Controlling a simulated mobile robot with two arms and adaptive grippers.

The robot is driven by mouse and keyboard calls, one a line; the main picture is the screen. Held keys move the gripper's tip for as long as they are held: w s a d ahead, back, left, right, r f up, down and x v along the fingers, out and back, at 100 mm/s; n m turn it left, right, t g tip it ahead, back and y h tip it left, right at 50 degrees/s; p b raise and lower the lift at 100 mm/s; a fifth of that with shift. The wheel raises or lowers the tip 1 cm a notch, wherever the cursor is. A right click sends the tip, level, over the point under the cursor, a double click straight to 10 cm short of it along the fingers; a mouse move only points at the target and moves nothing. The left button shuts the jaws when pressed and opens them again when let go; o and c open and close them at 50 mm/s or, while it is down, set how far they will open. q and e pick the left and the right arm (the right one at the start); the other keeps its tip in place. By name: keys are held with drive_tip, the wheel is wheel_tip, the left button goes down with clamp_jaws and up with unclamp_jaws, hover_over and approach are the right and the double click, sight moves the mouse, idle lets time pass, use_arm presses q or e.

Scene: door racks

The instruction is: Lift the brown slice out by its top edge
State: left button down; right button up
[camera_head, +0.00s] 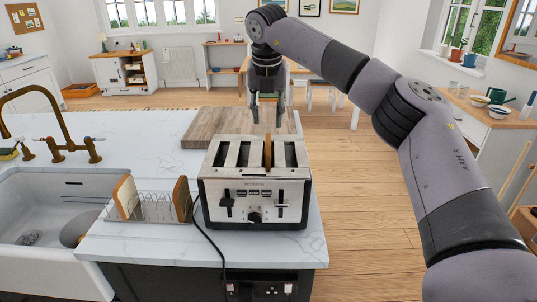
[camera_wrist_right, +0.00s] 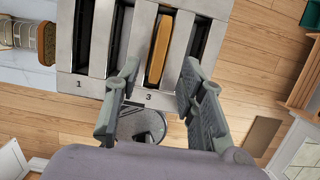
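The brown slice (camera_head: 267,150) stands upright in a slot of the silver toaster (camera_head: 255,190), its top edge showing above the slot. In the wrist view the brown slice (camera_wrist_right: 160,48) sits in the slot marked 3. My right gripper (camera_head: 267,122) hangs over the toaster, pointing down. In the wrist view my right gripper (camera_wrist_right: 160,75) is open and empty, with one finger to each side of the slice's line. The slice's lower part is hidden inside the toaster. My left gripper is not in view.
A wire rack (camera_head: 155,207) left of the toaster holds two bread slices. A wooden board (camera_head: 205,125) lies behind the toaster. A black cord (camera_head: 206,232) runs over the counter's front edge. The sink (camera_head: 45,225) is at the left.

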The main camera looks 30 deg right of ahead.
sight(268, 139)
drive_tip(key=x, duration=0.3)
drive_tip(key=p+x, duration=0.2)
drive_tip(key=x, duration=0.1)
drive_tip(key=p+x, duration=0.1)
drive_tip(key=shift+s+f, duration=0.25)
drive_tip(key=shift+f, duration=0.1)
drive_tip(key=shift+w+f, duration=0.15)
drive_tip(key=shift+f, duration=0.2)
drive_tip(key=shift+c, duration=0.3)
clamp_jaws()
